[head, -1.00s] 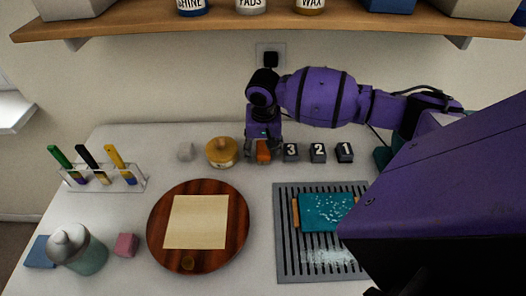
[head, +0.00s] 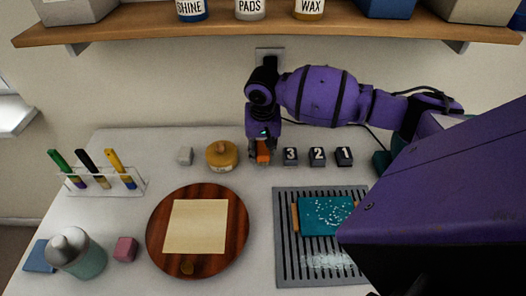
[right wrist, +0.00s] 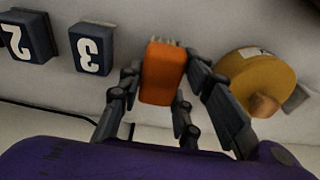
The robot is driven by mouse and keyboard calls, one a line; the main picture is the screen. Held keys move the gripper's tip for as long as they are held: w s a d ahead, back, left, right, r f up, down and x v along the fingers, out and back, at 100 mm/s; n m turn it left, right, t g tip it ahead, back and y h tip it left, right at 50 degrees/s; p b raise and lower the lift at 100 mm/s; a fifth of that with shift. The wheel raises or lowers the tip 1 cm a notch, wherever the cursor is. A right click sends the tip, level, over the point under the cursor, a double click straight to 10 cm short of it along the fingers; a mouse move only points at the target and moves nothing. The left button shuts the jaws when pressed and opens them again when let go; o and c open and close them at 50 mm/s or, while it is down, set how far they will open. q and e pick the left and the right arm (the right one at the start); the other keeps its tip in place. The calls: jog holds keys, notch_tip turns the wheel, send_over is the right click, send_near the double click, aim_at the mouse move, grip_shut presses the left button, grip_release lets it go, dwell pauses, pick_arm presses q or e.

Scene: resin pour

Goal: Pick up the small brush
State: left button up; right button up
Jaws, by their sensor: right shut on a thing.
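The small brush (head: 263,152) has an orange body and stands at the back of the table, between the round yellow-brown pot and the block numbered 3. In the right wrist view the brush (right wrist: 163,75) shows pale bristles at its far end. My right gripper (head: 261,150) comes down over it from above and is shut on its orange body. In the right wrist view its fingers (right wrist: 160,80) lie on both sides of the brush. I cannot tell whether the brush still touches the table. My left gripper is not in view.
The yellow-brown pot (head: 221,155) and the number 3 block (head: 290,156) stand close on either side. A round wooden board (head: 160,235) with a pale sheet and a grey grate (head: 285,260) with a teal piece lie in front. A shelf (head: 230,35) overhangs the back.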

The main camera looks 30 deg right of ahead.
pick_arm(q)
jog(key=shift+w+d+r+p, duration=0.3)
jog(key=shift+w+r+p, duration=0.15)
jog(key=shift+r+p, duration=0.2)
pick_arm(e)
jog(key=s+a+r, duration=0.4)
jog(key=s+r, duration=0.7)
jog(key=s, duration=0.2)
jog(key=shift+a+r, duration=0.2)
jog(key=shift+a, duration=0.2)
jog(key=shift+s, duration=0.1)
